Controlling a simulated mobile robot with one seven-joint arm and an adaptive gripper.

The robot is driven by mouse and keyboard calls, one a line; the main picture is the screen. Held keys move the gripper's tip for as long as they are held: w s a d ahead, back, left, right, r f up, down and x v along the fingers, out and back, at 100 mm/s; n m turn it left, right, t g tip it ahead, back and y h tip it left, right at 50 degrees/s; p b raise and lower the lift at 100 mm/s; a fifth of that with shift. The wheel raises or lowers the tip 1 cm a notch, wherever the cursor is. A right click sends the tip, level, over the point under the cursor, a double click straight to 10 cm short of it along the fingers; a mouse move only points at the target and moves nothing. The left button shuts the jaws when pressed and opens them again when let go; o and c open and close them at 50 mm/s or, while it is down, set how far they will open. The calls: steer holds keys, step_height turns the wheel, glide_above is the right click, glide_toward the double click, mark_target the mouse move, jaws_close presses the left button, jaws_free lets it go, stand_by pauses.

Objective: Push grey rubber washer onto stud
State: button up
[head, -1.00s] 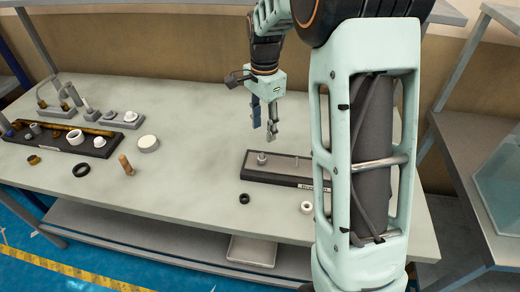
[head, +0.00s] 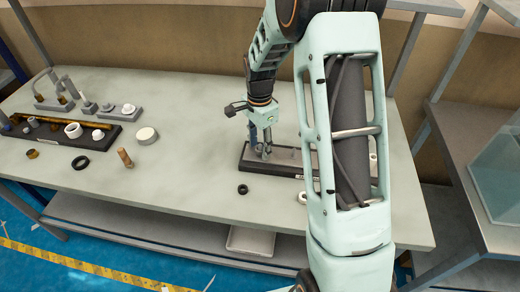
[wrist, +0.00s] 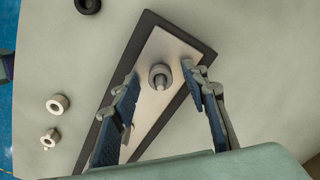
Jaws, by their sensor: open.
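A black base (head: 262,169) with a metal top plate lies on the bench; the plate also shows in the wrist view (wrist: 158,108). I cannot tell how far down the stud the ring sits. My gripper (head: 261,153) is low over the left part of the base. In the wrist view my gripper (wrist: 163,90) is open, one finger on each side of the ring and stud, with gaps to both. In the head view the fingers mostly hide the stud.
A black ring (head: 243,189) lies in front of the base. A white ring (wrist: 57,104) and a small pale part (wrist: 49,138) lie beside it. A dark tray (head: 75,138) with several parts, a white disc (head: 146,134) and a wooden peg (head: 125,157) stand at left. The bench middle is clear.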

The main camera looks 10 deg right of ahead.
steer(key=shift+c, duration=0.5)
steer(key=c, duration=0.8)
steer(key=shift+r, duration=0.1)
